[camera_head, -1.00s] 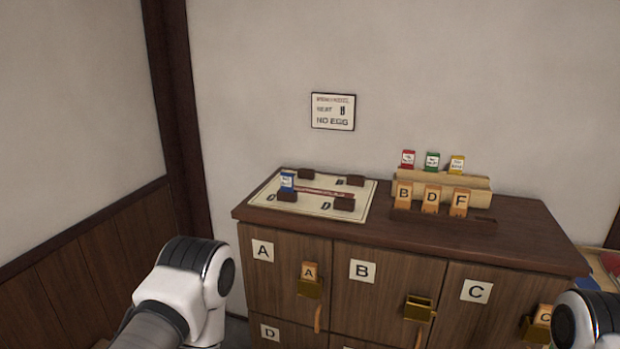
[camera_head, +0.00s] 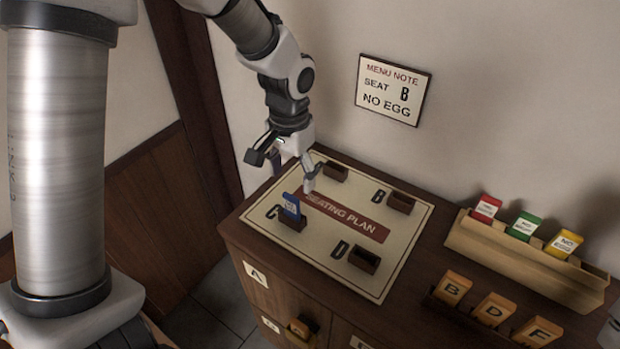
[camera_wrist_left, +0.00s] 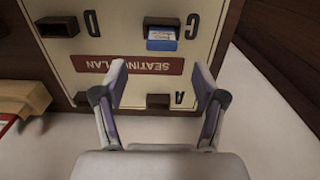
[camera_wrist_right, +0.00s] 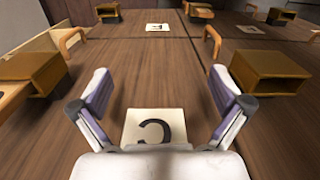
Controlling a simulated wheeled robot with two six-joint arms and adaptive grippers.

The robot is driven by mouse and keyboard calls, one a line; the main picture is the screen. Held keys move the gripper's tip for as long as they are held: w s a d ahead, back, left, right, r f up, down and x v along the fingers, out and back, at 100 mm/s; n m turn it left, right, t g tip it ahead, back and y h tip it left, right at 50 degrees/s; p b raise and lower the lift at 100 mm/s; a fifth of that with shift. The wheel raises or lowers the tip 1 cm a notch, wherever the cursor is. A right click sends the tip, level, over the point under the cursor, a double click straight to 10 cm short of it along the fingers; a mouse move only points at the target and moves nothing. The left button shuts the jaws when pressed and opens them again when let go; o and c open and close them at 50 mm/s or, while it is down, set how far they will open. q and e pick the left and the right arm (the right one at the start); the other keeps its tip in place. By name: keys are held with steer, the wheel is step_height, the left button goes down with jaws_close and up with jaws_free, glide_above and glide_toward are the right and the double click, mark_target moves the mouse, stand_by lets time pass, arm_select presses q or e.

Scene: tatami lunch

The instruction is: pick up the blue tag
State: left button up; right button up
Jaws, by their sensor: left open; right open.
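The blue tag (camera_head: 291,206) stands upright in the small dark holder (camera_head: 292,222) beside the letter C on the seating plan board (camera_head: 263,221). It also shows in the left wrist view (camera_wrist_left: 161,40), seen from above in its holder. My left gripper (camera_head: 281,171) is open and empty above the far left part of the board, behind the tag and apart from it. In the left wrist view its fingers (camera_wrist_left: 158,88) are spread, with the tag beyond them. My right gripper (camera_wrist_right: 158,100) is open and empty, facing a cabinet front with a C label (camera_wrist_right: 154,126).
Other dark holders at B (camera_head: 401,203) and D (camera_head: 364,260) look empty. A wooden rack (camera_head: 490,242) at right holds red, green and yellow tags. Orange B, D and F tags (camera_head: 493,309) stand in front of it. A menu note (camera_head: 393,89) hangs on the wall.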

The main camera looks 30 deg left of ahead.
mark_target(291, 197)
arm_select(q)
step_height(291, 197, down, 7)
steer(key=shift+a+f+p, duration=0.1)
steer(key=shift+a+p, duration=0.05)
steer(key=shift+p, duration=0.9)
steer(key=shift+s, duration=0.15)
steer(key=shift+s+r, duration=0.25)
steer(key=shift+c, duration=1.3)
steer(key=shift+s, duration=0.1)
steer(key=c, duration=0.6)
steer(key=shift+c, duration=0.9)
arm_select(e)
steer(key=r, duration=0.2)
steer(key=shift+s+r, duration=0.25)
steer(key=shift+r, duration=0.05)
